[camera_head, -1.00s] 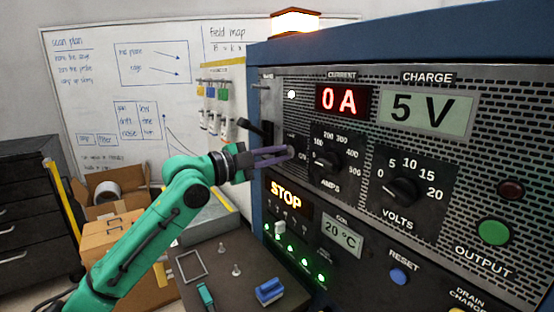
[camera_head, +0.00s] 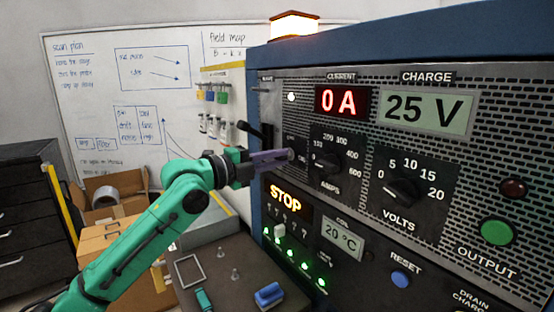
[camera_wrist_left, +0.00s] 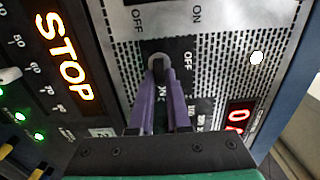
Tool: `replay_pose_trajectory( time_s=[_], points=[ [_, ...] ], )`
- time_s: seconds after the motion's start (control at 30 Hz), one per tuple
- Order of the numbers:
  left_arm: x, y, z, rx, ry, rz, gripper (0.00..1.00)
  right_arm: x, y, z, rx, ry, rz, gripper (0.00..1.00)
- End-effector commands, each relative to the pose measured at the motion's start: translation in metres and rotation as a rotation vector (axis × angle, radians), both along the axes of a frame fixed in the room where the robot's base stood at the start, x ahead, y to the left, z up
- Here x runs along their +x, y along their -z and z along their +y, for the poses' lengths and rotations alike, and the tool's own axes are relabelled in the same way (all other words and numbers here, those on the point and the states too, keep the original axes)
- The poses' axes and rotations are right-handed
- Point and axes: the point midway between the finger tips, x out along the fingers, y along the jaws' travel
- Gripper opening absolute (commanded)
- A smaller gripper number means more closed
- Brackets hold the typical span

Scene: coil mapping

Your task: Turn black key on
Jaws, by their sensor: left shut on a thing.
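My left gripper (camera_head: 286,156) reaches the key switch on the front panel of the power cabinet, left of the AMPS dial. In the left wrist view its purple fingers (camera_wrist_left: 163,85) are shut on the black key at the round, pale-rimmed key switch (camera_wrist_left: 157,60). The key is mostly hidden by the fingers, so its exact angle cannot be told. The panel by the switch carries ON and OFF lettering. The CHARGE display (camera_head: 428,107) reads 25 V and the CURRENT display (camera_head: 342,101) reads 0 A. My right gripper is not in view.
A black lever (camera_head: 250,130) sticks out left of the switch. The AMPS dial (camera_head: 327,163) and VOLTS dial (camera_head: 403,190) are to the right. The STOP display (camera_head: 286,197) glows below. A dark bench with a blue block (camera_head: 269,295) lies lower down.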

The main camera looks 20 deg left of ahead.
Motion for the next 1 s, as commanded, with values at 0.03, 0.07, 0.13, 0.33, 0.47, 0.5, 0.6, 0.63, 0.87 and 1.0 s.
replay_pose_trajectory(
  time_s=[0.03,0.07,0.13,0.33,0.47,0.5,0.6,0.63,0.87,1.0],
  points=[
    [0.000,0.002,-0.001,0.005,0.001,0.003,0.00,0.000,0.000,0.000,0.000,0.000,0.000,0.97],
    [0.000,0.002,-0.001,0.005,0.001,0.003,0.00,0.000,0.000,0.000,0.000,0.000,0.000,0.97],
    [0.000,0.002,-0.001,0.005,0.001,0.004,0.00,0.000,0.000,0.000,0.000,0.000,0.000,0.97],
    [0.000,0.003,-0.001,0.005,0.001,0.004,0.42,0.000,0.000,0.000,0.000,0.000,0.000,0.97],
    [0.000,0.002,-0.001,0.003,0.001,0.003,0.45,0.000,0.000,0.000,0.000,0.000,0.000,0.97],
    [0.000,0.002,0.000,0.003,0.001,0.003,0.45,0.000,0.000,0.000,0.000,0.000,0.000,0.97],
    [0.000,0.001,0.000,0.002,0.000,0.002,0.45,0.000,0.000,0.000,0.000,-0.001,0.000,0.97],
    [0.000,0.001,0.000,0.002,0.000,0.002,0.45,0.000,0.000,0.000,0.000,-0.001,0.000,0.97],
    [-0.019,0.006,0.017,0.005,-0.004,0.001,0.45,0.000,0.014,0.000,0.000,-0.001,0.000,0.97],
    [-0.047,0.009,0.040,0.009,-0.005,0.002,0.45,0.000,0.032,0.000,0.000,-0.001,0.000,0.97]
  ],
)
